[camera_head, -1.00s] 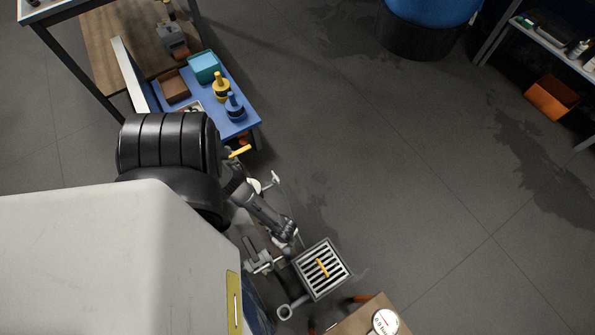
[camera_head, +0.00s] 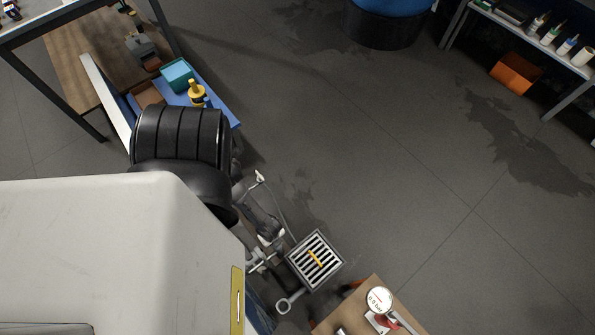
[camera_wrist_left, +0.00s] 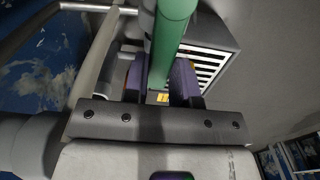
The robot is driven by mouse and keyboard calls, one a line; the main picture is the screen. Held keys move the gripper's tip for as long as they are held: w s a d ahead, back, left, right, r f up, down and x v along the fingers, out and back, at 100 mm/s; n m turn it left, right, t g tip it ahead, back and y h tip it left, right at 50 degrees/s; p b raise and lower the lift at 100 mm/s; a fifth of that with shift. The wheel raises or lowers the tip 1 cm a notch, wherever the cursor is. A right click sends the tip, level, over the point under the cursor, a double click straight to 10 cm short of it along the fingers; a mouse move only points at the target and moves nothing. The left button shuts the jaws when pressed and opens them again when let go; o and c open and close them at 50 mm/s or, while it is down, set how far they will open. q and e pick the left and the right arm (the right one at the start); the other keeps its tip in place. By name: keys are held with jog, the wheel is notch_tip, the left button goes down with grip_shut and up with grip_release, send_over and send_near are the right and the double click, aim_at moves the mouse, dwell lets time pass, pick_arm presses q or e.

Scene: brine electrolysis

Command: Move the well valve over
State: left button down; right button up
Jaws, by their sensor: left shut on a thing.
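In the left wrist view, a green cylindrical handle (camera_wrist_left: 174,30) comes down from the top edge and meets my left gripper (camera_wrist_left: 170,85). Its purple-sided fingers are shut on this handle. I cannot tell from its shape alone whether it is the well valve's handle; its lower end is hidden by the fingers. Behind the fingers is a grey slotted grate box (camera_wrist_left: 205,65), which also shows in the head view (camera_head: 328,248) with a yellow bar on it. In the head view my left arm reaches down beside the grate, and its fingertips are not clear. My right gripper is not seen.
A wooden bench with a round gauge (camera_head: 380,299) stands at the bottom.

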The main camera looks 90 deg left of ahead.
pick_arm(q)
jog(key=c, duration=0.9)
grip_release()
jog(key=shift+r+p, duration=4)
jog(key=shift+r, duration=2.9)
